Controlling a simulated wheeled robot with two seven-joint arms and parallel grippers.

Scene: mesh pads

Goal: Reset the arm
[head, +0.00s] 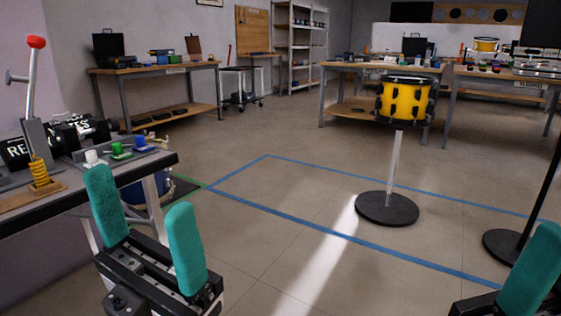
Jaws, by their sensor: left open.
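My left gripper (141,190) is at the lower left of the head view. Its two teal fingers point up and stand wide apart, with nothing between them. It is in front of the near bench's right end. My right gripper (533,270) shows at the lower right corner as one teal finger and some black housing. Its other finger is out of frame, so its opening cannot be told. A metal lever arm (31,90) with a red knob (36,41) stands nearly upright on the bench, with a yellow spring (40,174) at its foot. Neither gripper touches it.
The near bench (130,172) holds green, blue and white small parts. A yellow drum (404,101) stands on a post with a round black base (387,208). Another black stand (512,246) is at the right. Blue tape (300,222) marks open floor between.

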